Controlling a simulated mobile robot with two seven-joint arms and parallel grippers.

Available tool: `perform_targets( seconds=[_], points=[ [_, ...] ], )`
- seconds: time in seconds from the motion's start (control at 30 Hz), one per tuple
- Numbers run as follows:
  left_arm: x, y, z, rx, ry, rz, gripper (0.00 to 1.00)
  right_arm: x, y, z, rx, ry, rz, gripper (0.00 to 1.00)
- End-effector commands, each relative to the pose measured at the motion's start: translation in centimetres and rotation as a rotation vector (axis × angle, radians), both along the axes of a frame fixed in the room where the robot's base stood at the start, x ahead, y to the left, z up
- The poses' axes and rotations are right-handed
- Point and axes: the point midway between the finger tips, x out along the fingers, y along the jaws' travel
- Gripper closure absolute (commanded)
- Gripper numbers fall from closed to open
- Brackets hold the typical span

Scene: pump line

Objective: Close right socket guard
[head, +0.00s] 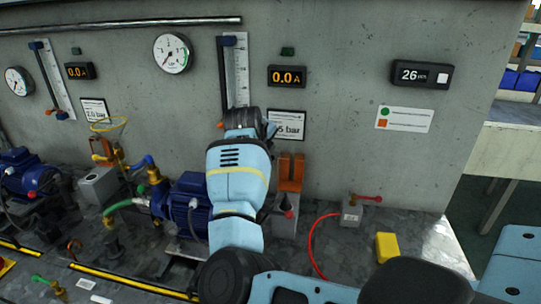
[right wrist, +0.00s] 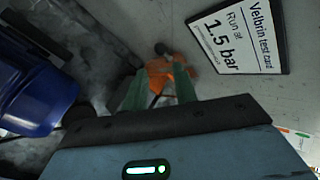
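The right socket guard (head: 291,172) is orange and stands upright at the back of a grey socket box (head: 284,226), below the test card in the head view. My right arm covers the area left of it. An orange part, which looks like the guard, shows in the right wrist view (right wrist: 168,70). My right gripper (right wrist: 160,88) has two green fingers, apart, with the orange part showing between and just beyond their tips. I cannot tell whether they touch it. In the head view my right gripper's fingers are hidden behind my arm. My left gripper is not in view.
The test card (head: 287,125) hangs on the wall above the guard. A blue pump (head: 190,205) stands left of the box. A small grey box with a red lever (head: 352,213), a red hose (head: 312,245) and a yellow block (head: 387,247) are to the right.

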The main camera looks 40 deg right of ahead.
Motion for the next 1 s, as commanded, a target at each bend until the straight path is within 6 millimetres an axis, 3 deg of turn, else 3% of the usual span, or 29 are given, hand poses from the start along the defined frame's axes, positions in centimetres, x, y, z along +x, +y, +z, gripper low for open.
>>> perform_targets(
  seconds=[0.5, 0.97, 1.0],
  points=[
    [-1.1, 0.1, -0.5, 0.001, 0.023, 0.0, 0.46, 2.5, -3.9, -4.7, -0.001, 0.003, 0.001, 0.72],
    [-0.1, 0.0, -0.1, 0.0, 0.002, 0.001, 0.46, 3.0, -4.5, -5.5, 0.0, 0.001, 0.001, 0.72],
    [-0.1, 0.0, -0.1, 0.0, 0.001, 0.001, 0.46, 3.0, -4.5, -5.5, 0.0, 0.001, 0.001, 0.77]
  ],
)
